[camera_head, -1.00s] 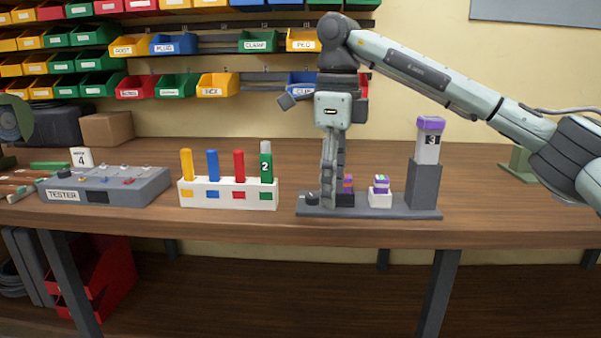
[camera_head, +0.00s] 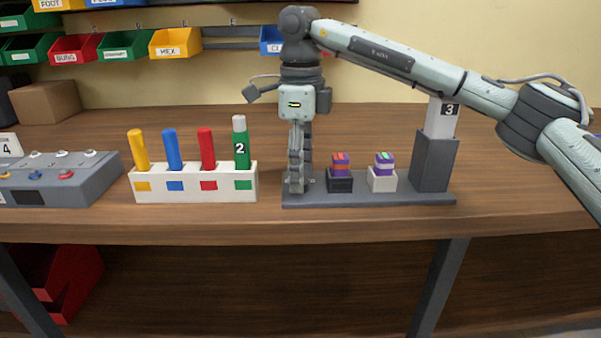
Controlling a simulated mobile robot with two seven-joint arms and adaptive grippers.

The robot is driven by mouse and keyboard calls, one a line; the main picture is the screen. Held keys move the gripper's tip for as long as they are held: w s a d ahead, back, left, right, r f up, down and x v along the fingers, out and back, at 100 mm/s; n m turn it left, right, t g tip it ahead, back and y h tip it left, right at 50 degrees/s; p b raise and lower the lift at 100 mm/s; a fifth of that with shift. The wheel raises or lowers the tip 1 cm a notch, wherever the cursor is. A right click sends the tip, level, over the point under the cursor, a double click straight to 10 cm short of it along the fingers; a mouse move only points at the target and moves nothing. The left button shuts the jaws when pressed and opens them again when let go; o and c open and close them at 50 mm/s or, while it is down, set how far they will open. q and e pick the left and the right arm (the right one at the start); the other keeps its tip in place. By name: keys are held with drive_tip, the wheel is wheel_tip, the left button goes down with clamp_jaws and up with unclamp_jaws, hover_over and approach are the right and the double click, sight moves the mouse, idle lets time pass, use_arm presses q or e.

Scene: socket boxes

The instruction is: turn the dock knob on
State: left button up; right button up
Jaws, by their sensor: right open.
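The dock (camera_head: 430,198) is a dark grey base on the bench with a black block (camera_head: 340,186), a white block (camera_head: 382,184) and a tall grey post (camera_head: 433,162) marked 3 at its right. Each block has a purple, multicoloured piece in its top. My right gripper (camera_head: 297,188) points down at the dock's left end, left of the black block. It is open, though seen edge-on, so the gap between its fingers does not show. The knob is mostly or wholly hidden by the fingers; I cannot tell whether they touch it. My left gripper is out of view.
A white rack (camera_head: 195,190) with yellow, blue, red and green rods stands left of the dock. A grey tester box (camera_head: 80,182) stands farther left. Bench (camera_head: 520,205) is clear right of the dock. Coloured bins hang on the back wall.

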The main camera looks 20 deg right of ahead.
drive_tip(key=shift+f, duration=0.55)
drive_tip(key=shift+c, duration=0.3)
clamp_jaws()
drive_tip(key=shift+m, duration=0.4)
drive_tip(key=m, duration=0.5)
drive_tip(key=shift+m, duration=0.3)
drive_tip(key=m, duration=0.5)
drive_tip(key=shift+w, duration=0.1)
drive_tip(key=shift+m, duration=0.4)
